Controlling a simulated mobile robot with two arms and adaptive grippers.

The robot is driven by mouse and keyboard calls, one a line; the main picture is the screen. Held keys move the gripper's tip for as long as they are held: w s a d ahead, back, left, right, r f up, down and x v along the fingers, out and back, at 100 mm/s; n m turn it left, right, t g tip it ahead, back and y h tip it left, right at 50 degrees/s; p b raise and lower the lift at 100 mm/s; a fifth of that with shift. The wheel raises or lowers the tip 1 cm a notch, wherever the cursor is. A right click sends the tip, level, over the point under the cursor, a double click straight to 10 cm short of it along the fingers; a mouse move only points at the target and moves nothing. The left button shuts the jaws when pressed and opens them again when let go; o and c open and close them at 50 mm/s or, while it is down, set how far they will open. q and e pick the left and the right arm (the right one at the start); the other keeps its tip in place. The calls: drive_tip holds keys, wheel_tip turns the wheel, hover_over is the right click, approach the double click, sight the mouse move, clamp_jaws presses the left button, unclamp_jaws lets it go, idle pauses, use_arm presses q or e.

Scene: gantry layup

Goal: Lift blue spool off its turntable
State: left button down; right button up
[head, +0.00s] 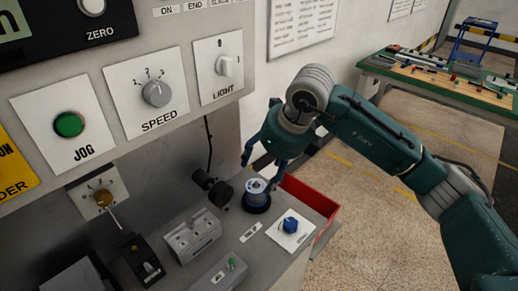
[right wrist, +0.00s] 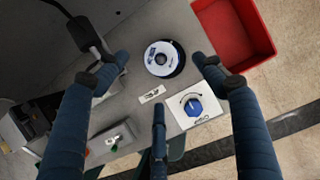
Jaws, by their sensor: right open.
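The blue spool (head: 257,186), with a pale top flange and a dark centre hole, stands upright on a dark round turntable (head: 258,206) on the grey bench. My right gripper (head: 264,164) is above the spool, its fingers spread and pointing down. In the right wrist view the spool (right wrist: 160,53) shows from above between the open fingers (right wrist: 160,66), near the top of the picture. The fingers appear apart from it, with nothing held. My left gripper is not in view.
A blue knob (head: 290,225) on a white plate is right of the turntable. A red bin (head: 311,200) stands beyond the bench's right edge. A black cylindrical fitting (head: 213,188) is left of the spool. The control panel (head: 150,55) rises at left. A green workbench (head: 440,95) stands far right.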

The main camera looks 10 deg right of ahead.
sight(258, 183)
drive_tip(key=shift+w+d+f, duration=0.1)
drive_tip(key=shift+w+d, duration=0.05)
drive_tip(key=shift+w, duration=0.35)
drive_tip(key=shift+s+f, duration=0.15)
drive_tip(key=p+x, duration=0.1)
drive_tip(key=x, duration=0.1)
drive_tip(key=s+x, duration=0.1)
drive_tip(key=x, duration=0.2)
drive_tip(key=shift+f+p, duration=0.15)
drive_tip(key=shift+p, duration=0.25)
drive_tip(key=x, duration=0.2)
drive_tip(key=shift+w+f, duration=0.25)
drive_tip(key=shift+w, duration=0.05)
drive_tip(key=shift+a+f+p, duration=0.3)
drive_tip(key=shift+f+p, duration=0.05)
drive_tip(key=shift+f, duration=0.2)
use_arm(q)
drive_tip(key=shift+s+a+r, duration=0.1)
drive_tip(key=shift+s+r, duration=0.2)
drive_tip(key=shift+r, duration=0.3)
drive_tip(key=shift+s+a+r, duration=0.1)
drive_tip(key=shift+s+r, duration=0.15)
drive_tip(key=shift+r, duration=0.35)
use_arm(e)
drive_tip(key=shift+w+f, duration=0.15)
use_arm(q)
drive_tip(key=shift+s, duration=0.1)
use_arm(e)
drive_tip(key=shift+c, duration=0.2)
